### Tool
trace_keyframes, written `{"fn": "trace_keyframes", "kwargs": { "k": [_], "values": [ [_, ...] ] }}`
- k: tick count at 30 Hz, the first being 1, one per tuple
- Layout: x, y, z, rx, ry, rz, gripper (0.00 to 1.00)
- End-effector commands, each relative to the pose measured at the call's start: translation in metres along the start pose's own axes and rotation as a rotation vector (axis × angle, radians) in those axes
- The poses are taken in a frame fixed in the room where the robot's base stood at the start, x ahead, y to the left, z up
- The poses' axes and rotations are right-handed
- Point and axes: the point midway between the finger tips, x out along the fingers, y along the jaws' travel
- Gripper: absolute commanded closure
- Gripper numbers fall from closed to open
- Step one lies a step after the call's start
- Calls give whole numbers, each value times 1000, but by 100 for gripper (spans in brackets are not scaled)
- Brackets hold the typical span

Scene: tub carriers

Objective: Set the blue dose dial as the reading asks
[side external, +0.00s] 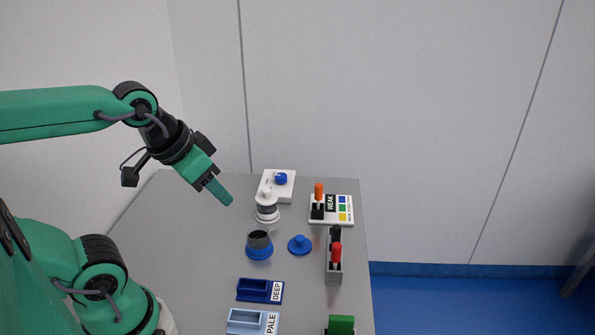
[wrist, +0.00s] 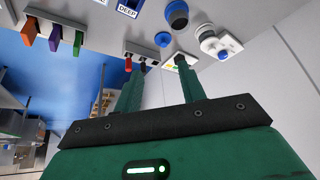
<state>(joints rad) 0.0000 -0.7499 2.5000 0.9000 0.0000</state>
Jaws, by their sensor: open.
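The blue dose dial (side external: 281,179) is a small knob on a white box (side external: 268,185) at the back of the table. It also shows in the wrist view near the upper right (wrist: 222,54). Its exact setting is too small to tell. A white board (side external: 345,219) right of it has a black panel reading WEAK (side external: 331,203) and blue, green and yellow patches; an orange-topped lever (side external: 319,193) stands at its left. My gripper (side external: 220,192) is open and empty, tilted down to the right, above the table and left of the dial, touching nothing.
A white dispenser-like piece (side external: 267,207) stands just in front of the dial box. Nearer are a dark-filled tub (side external: 259,241), a blue lid (side external: 299,245), a rack with a red handle (side external: 335,262), and DEEP (side external: 246,294) and PALE (side external: 240,325) trays. The table's left side is clear.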

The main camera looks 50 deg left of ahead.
Motion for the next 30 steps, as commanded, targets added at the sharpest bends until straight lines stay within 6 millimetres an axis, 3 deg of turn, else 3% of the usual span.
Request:
{"fn": "trace_keyframes", "kwargs": {
  "k": [8,11,17,23,30],
  "values": [
    [0,0,0,0,0,0,60],
    [0,0,0,0,0,0,46],
    [0,-2,-8,-10,-10,-4,45],
    [0,-8,-32,-40,-42,-15,45],
    [8,-24,-76,-97,-100,-36,45]
  ]
}}
